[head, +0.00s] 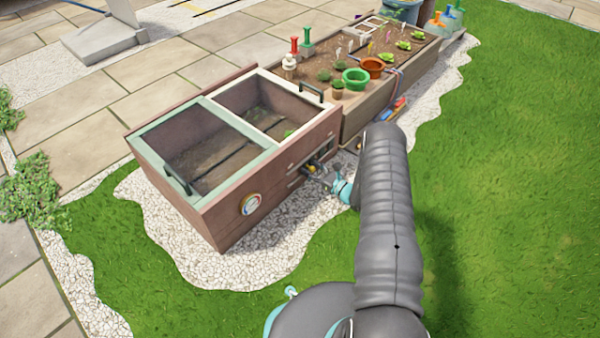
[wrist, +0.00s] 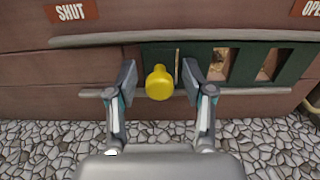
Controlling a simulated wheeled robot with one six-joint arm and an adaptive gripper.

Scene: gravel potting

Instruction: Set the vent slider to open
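The vent slider (wrist: 241,66) is a dark green slotted panel between two rails on the brown wooden box wall. Its yellow knob (wrist: 159,83) sticks out towards me, somewhat nearer the SHUT label (wrist: 71,11) on the left than the partly cut-off OPEN label (wrist: 311,9) on the right. My gripper (wrist: 159,80) is open, with one finger on each side of the knob and a small gap showing on both sides. In the head view my gripper (head: 322,176) is at the box's right side wall, where the slider is mostly hidden.
The cold frame (head: 225,209) has two glazed lids and a round dial (head: 250,204). A planter bed (head: 362,110) with pots stands behind it. White gravel (wrist: 50,145) lies below the wall. Open lawn (head: 510,200) is to the right.

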